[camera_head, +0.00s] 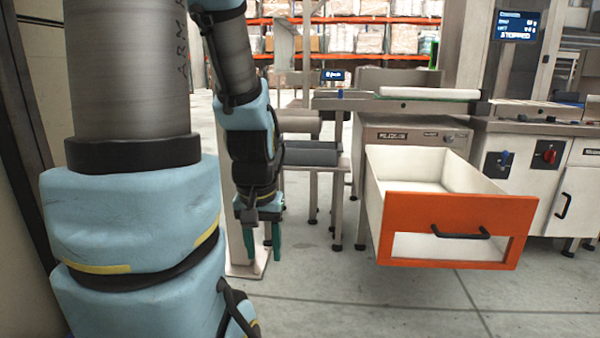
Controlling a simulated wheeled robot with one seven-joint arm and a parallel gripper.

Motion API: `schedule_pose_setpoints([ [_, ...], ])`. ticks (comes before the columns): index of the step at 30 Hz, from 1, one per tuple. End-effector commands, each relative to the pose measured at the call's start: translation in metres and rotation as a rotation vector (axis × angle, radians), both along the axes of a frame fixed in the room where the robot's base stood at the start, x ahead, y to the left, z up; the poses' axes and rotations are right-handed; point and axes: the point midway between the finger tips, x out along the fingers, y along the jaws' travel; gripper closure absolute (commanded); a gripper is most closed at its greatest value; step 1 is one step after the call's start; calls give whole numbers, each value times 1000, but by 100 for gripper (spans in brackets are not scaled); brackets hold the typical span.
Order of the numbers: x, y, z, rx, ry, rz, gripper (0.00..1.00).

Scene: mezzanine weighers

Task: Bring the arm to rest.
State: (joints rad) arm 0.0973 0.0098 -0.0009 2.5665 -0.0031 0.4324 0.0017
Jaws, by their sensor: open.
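My arm, in light blue and grey, fills the left side of the head view. Its far end hangs down left of the centre. My gripper (262,247) points down at the end of it, with two green fingers apart and nothing visible between them. It hangs left of the open drawer (446,213), clear of it, and in front of a pale metal post with a foot plate (247,270).
The orange-fronted drawer is pulled out and looks empty inside. A white cabinet (518,165) with knobs is at right. The front floor (380,305) is clear.

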Motion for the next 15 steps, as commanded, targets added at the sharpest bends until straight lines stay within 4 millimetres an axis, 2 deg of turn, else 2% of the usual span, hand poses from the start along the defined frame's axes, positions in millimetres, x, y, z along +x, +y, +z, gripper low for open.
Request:
schedule_pose_setpoints([
  [1, 3, -3, 22, -2, -4, -4, 50],
  [8, 4, -3, 75, -2, -5, -3, 50],
  [15, 4, -4, 151, -2, -6, -3, 50],
])
